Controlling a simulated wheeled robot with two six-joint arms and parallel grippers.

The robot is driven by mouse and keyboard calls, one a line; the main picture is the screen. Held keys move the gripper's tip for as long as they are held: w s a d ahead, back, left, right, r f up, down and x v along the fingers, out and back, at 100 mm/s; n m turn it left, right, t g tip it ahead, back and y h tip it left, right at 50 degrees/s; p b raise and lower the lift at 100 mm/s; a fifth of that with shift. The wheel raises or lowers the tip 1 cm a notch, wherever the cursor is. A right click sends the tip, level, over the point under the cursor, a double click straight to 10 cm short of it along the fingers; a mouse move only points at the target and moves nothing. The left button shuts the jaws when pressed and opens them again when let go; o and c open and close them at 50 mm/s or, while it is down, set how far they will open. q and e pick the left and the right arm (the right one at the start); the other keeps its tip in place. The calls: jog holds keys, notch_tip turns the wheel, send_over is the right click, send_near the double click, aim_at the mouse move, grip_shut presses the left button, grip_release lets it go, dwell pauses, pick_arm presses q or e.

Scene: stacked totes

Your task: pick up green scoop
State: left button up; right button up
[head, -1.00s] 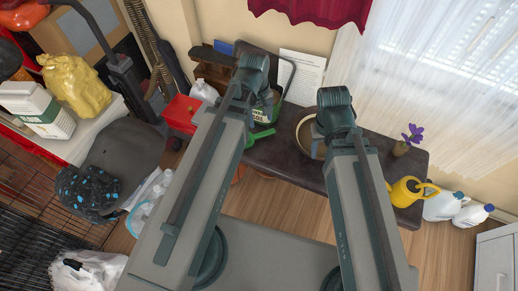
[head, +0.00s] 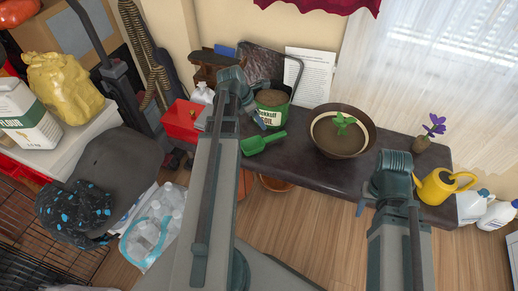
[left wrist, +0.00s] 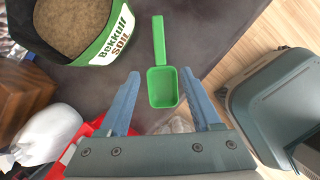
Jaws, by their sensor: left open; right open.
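The green scoop (head: 263,142) lies on the dark bench top (head: 310,170), in front of the soil bucket (head: 271,104). In the left wrist view the scoop (left wrist: 162,87) has its bowl toward me and its handle pointing away. My left gripper (head: 258,121) is open and empty above the bench, close to the scoop. In the left wrist view its blue fingers (left wrist: 160,74) frame the scoop's bowl, with no clear contact. My right gripper (head: 362,207) is open by the bench's front edge, right of the scoop, partly hidden behind its arm.
A red box (head: 183,118) stands left of the scoop. A brown pot with a seedling (head: 341,147) and a yellow watering can (head: 436,187) stand to the right. The soil bucket is close behind the scoop. Bare bench lies between the scoop and the pot.

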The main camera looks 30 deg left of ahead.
pick_arm(q)
jog(key=b, duration=0.7)
send_over(269, 138)
jog(key=s+a, duration=0.1)
jog(key=s, duration=0.1)
notch_tip(269, 138, down, 7)
jog(key=shift+w+a+r, duration=0.1)
jog(key=shift+w+f, duration=0.25)
jog(key=shift+f, duration=0.25)
jog(key=b+x, duration=0.5)
jog(key=shift+s+f, duration=0.15)
jog(key=shift+f, duration=0.1)
jog(key=shift+r, duration=0.1)
jog(key=shift+c, duration=0.3)
grip_shut()
